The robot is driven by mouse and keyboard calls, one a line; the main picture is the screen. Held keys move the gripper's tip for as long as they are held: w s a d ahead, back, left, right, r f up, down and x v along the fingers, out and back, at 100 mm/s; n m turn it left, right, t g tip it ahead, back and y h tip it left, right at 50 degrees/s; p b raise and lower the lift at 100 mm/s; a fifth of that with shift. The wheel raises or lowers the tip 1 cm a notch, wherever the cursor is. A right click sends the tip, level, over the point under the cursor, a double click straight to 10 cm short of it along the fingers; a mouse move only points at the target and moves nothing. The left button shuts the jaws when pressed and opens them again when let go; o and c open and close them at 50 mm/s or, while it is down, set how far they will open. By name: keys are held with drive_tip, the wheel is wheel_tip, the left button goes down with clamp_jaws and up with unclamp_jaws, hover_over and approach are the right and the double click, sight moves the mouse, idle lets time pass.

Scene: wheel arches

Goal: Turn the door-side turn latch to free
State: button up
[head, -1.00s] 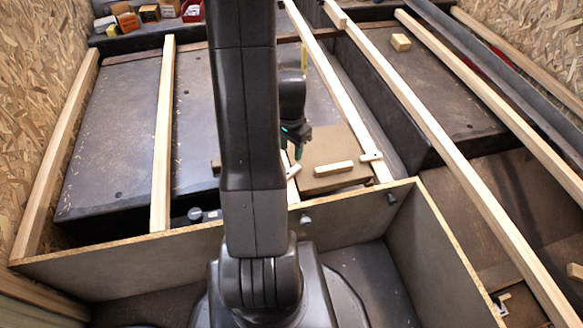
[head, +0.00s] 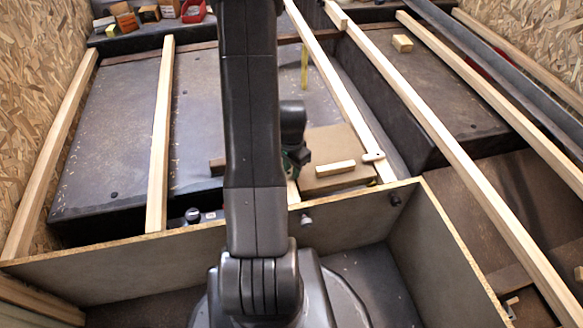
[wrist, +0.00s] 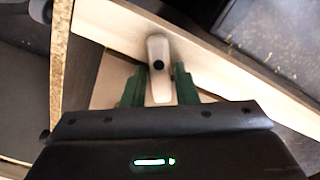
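A pale turn latch (wrist: 158,75) with a dark pivot is screwed to a wooden batten (wrist: 215,65) in the wrist view. My gripper (wrist: 158,87) has its two green fingers on either side of this latch, open, the right one very close to it. Contact cannot be told. In the head view my gripper (head: 299,156) is low at the left edge of a brown panel (head: 325,144), and the latch by it is hidden behind my arm. A second pale latch (head: 373,156) sits on the right batten, reaching over the panel's edge.
A wooden block (head: 335,168) lies on the panel. A board wall (head: 345,209) with dark knobs stands in front. Long battens (head: 160,140) cross the dark wheel arch. A yellow strip (head: 304,68) stands behind; a red bin (head: 196,10) and small boxes are at the back left.

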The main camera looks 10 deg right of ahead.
clamp_jaws()
drive_tip(key=shift+n, duration=0.3)
drive_tip(key=n, duration=0.5)
drive_tip(key=shift+w+a, duration=0.25)
drive_tip(key=shift+a, duration=0.05)
drive_tip(key=n, duration=0.6)
drive_tip(key=shift+a, duration=0.25)
drive_tip(key=shift+o, duration=2.2)
unclamp_jaws()
drive_tip(key=shift+r, duration=0.1)
